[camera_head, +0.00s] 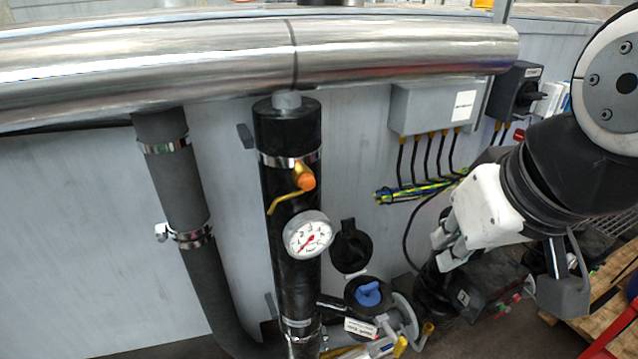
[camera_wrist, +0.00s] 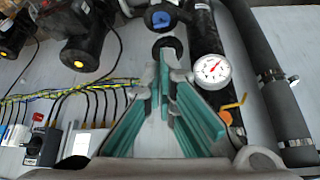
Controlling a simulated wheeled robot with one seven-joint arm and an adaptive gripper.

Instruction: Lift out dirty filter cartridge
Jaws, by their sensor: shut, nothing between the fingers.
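I cannot make out a dirty filter cartridge in either view. A black upright cylinder (camera_head: 283,225) with a white dial gauge (camera_head: 308,234), a brass valve and an orange knob stands at centre in the head view. The gauge also shows in the wrist view (camera_wrist: 211,69). A black round cap (camera_head: 350,247) and a blue knob (camera_head: 368,293) on a black fitting sit right of the cylinder. My gripper (camera_head: 440,242) is to the right of these, apart from the cylinder. In the wrist view its teal-padded fingers (camera_wrist: 164,68) converge, shut and empty.
A large shiny pipe (camera_head: 180,60) runs across the top. A dark hose (camera_head: 185,205) hangs left of the cylinder. A grey box (camera_head: 432,105) with several cables is on the wall. Black pump-like bodies (camera_wrist: 90,40) show in the wrist view. The wall at far left is clear.

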